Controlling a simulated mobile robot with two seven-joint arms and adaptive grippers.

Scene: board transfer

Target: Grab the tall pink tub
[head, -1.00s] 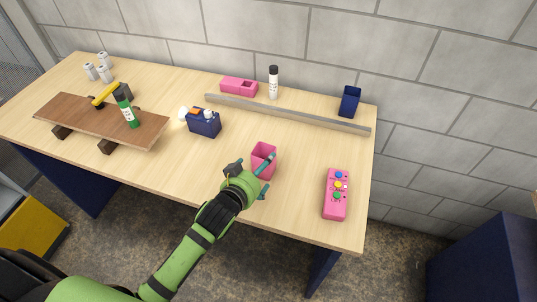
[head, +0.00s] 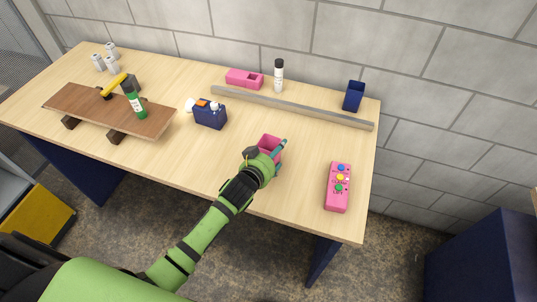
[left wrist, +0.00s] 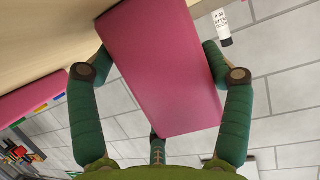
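The tall pink tub (head: 269,142) stands on the table near its front edge, and my left gripper partly hides it. In the left wrist view the tub (left wrist: 160,65) fills the space between the fingers. My left gripper (head: 267,155) is around the tub, with green fingers on either side. In the left wrist view the gripper (left wrist: 160,58) has its fingers spread and the tips close to the tub's sides. I cannot tell whether they touch it. My right gripper is not in view.
A pink button box (head: 338,188) lies to the right and a navy caddy (head: 210,115) stands to the left. A long grey bar (head: 295,107) lies behind. A brown raised board (head: 90,108) with a green bottle (head: 136,104) is at the left.

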